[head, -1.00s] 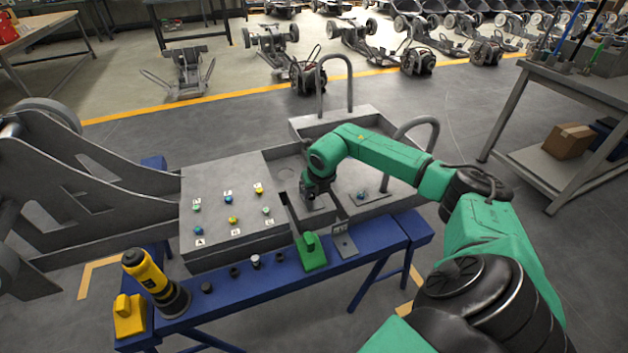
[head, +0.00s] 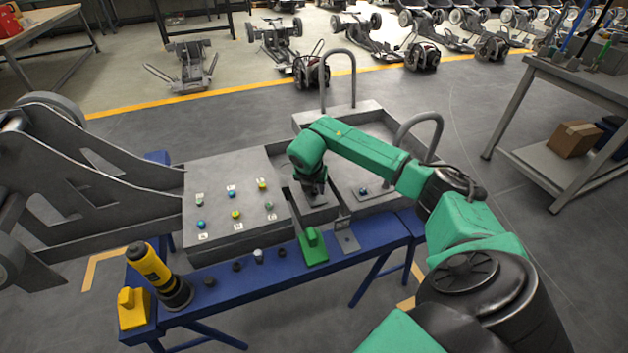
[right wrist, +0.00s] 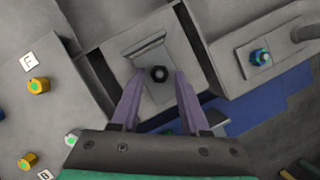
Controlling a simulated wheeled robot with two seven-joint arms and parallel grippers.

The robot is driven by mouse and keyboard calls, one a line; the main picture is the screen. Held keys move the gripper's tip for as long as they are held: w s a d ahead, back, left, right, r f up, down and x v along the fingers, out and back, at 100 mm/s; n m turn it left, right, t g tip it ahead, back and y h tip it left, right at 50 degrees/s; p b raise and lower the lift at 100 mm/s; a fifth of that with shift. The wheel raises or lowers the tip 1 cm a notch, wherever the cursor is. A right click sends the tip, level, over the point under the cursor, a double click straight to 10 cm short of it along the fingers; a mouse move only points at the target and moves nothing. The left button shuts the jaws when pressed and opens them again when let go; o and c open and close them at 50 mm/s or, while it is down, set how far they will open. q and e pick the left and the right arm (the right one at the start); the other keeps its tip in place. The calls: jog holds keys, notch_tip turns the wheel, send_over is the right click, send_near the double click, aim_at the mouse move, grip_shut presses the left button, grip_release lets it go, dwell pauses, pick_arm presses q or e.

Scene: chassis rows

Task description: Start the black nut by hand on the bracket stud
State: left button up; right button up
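My right gripper (head: 315,188) points down over a grey bracket (head: 319,200) at the right side of the workpiece. In the right wrist view its two purple fingers (right wrist: 159,76) are open, one on each side of a black nut (right wrist: 159,73). The black nut sits on the flat face of the bracket (right wrist: 143,50), with visible gaps between it and the fingers. Whether the nut is threaded on the stud cannot be told. In the head view my gripper hides the nut. My left gripper is not in view.
A plate (head: 218,169) with several coloured nuts and letter tags lies left of the bracket. A blue nut (right wrist: 260,57) sits on a plate to the right. The blue bench (head: 225,285) in front carries a yellow tool (head: 152,270) and a green block (head: 313,246).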

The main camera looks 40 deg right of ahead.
jog(key=shift+o, duration=0.3)
jog(key=shift+a+r, duration=0.1)
jog(key=shift+r, duration=0.25)
jog(key=v, duration=1.4)
jog(key=shift+f, duration=0.1)
